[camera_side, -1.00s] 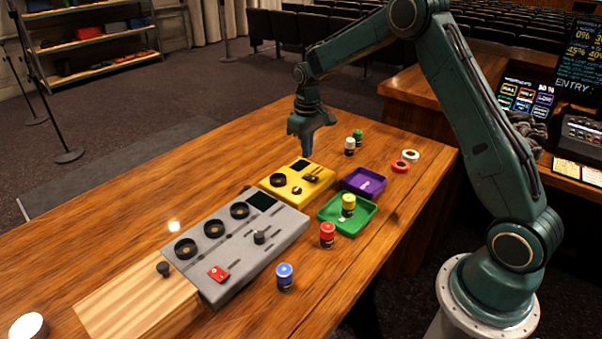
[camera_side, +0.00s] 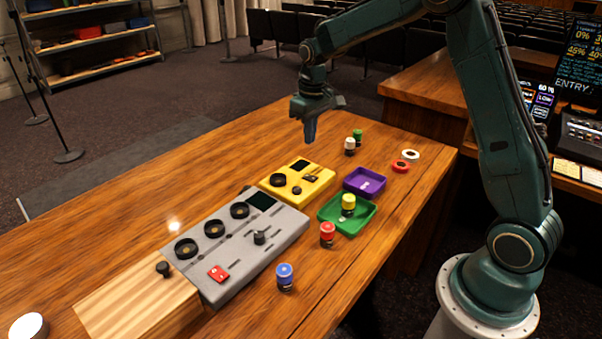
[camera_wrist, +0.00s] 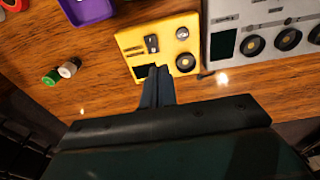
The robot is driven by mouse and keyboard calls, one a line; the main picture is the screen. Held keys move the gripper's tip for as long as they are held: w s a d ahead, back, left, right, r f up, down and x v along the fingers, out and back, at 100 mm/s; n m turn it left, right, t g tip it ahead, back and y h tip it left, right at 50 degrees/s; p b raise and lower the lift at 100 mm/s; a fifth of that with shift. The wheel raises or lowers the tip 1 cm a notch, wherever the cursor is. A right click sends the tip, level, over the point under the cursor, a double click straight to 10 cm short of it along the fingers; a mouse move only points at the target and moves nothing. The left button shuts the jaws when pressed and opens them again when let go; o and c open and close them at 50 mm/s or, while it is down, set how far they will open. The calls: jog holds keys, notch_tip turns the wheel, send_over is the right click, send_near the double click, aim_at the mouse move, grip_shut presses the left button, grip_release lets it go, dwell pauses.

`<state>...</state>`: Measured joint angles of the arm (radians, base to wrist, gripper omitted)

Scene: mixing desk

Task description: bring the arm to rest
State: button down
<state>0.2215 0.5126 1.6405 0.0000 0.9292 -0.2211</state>
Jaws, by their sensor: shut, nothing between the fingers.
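My gripper (camera_side: 309,131) is in the air above the wooden desk, just beyond the far edge of the yellow control box (camera_side: 320,180). Its fingers are together and hold nothing. In the wrist view my gripper (camera_wrist: 159,72) points down past the screen side of the yellow box (camera_wrist: 168,31), apart from it as far as I can tell. The rest of my arm reaches up and over from the right side of the desk.
A grey mixing panel (camera_side: 225,262) lies nearer the camera. A purple tray (camera_side: 352,188) and a green tray (camera_side: 335,222) with a yellow-topped jar (camera_side: 348,203) sit right of it. Red (camera_side: 327,234), blue (camera_side: 285,277), white (camera_side: 350,145) and green (camera_side: 358,135) jars stand around. The desk's left side is mostly clear.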

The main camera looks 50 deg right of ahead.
jog(key=s+a+r+t, duration=0.1)
jog(key=s+a+r, duration=0.2)
jog(key=s+r, duration=0.3)
jog(key=s+a+r+t, duration=0.1)
jog(key=s+a+r, duration=0.3)
jog(key=s+r, duration=0.25)
jog(key=s+a+t, duration=0.1)
jog(key=s+a, duration=0.1)
jog(key=s, duration=0.7)
jog(key=s+a+t, duration=0.2)
jog(key=s, duration=0.7)
jog(key=shift+r, duration=0.1)
